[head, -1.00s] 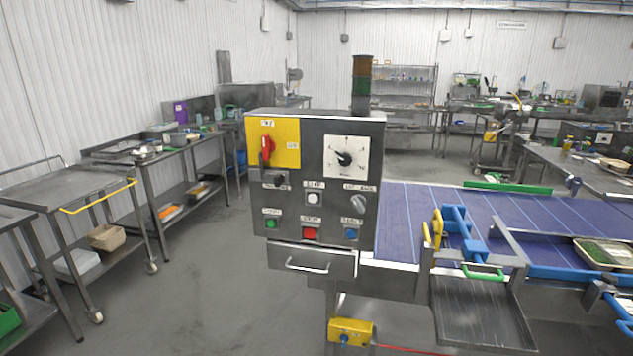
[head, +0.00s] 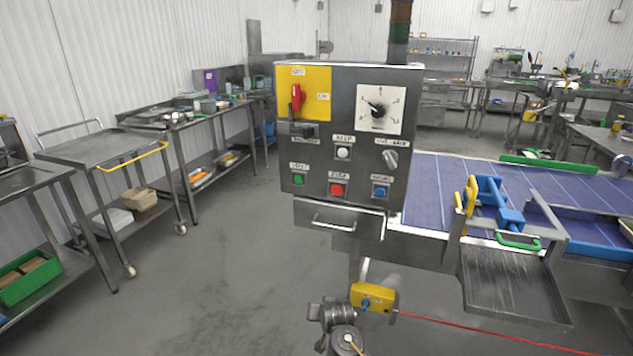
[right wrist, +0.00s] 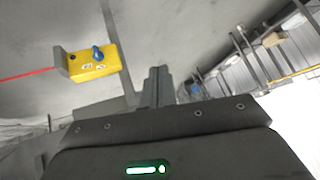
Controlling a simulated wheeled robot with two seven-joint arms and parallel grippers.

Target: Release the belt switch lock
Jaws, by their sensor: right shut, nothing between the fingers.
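A yellow switch box (head: 380,294) with a blue knob (head: 366,303) sits low under the belt's end, and a red cord runs from it to the right. The box also shows at upper left in the right wrist view (right wrist: 93,62), its blue knob (right wrist: 97,53) facing up. The control panel (head: 330,150) has a red rotary handle (head: 296,97), upright on a yellow plate. My right gripper (right wrist: 157,78) is shut and empty, apart from the yellow box. A grey arm part of mine is at the bottom in the head view, just left of the box. My left gripper is out of view.
The purple conveyor belt (head: 445,190) and a steel chute (head: 515,285) lie right of the panel. The red cord (head: 480,334) crosses low at right. A steel cart (head: 95,150) and benches stand at left. The floor between cart and panel is clear.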

